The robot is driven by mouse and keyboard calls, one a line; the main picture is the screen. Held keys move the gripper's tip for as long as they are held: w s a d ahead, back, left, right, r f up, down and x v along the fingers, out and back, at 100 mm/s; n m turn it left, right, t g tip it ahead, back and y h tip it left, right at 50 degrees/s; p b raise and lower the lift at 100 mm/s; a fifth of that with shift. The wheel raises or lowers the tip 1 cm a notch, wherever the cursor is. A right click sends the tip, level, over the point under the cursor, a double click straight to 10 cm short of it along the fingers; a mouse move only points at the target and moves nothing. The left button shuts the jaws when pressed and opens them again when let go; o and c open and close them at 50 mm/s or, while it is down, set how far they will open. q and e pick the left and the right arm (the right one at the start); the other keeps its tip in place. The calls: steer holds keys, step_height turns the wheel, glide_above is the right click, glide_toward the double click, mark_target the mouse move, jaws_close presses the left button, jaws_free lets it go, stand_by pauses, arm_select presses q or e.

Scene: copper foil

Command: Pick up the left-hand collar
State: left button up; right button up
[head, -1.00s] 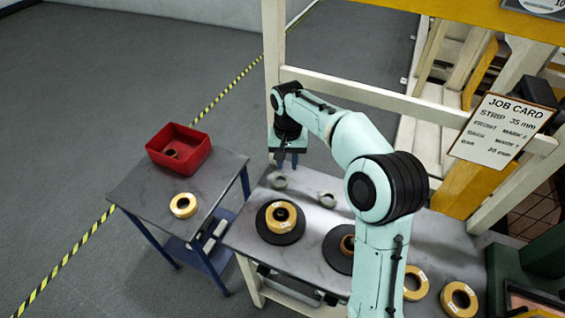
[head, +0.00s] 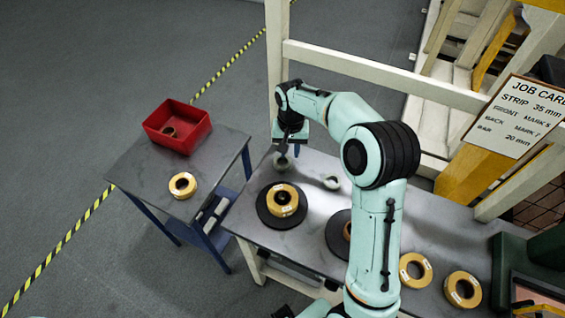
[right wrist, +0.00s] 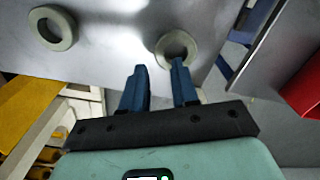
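Two pale grey-green ring collars lie on the grey bench. The left-hand collar (head: 281,163) is near the bench's far left corner, and the other collar (head: 332,183) is to its right. My right gripper (head: 288,150) points down just above the left-hand collar and partly covers it. In the right wrist view, the left-hand collar (right wrist: 163,46) shows beyond the fingertips of my open right gripper (right wrist: 158,66), one finger overlapping its near edge. Nothing is between the fingers. The other collar (right wrist: 52,45) shows at upper left. My left gripper is out of view.
Tape rolls (head: 284,199) sit on black discs, and others (head: 415,269) lie at the bench's right. A side table (head: 145,178) holds a red bin (head: 180,141) and a tape roll (head: 183,186). A cream post (head: 277,75) and rail stand behind the bench.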

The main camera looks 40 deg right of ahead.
mark_target(289, 161)
step_height(289, 161, down, 5)
steer(key=shift+w+r, duration=0.15)
steer(key=shift+a, duration=0.1)
jaws_close()
steer(key=shift+r, duration=0.2)
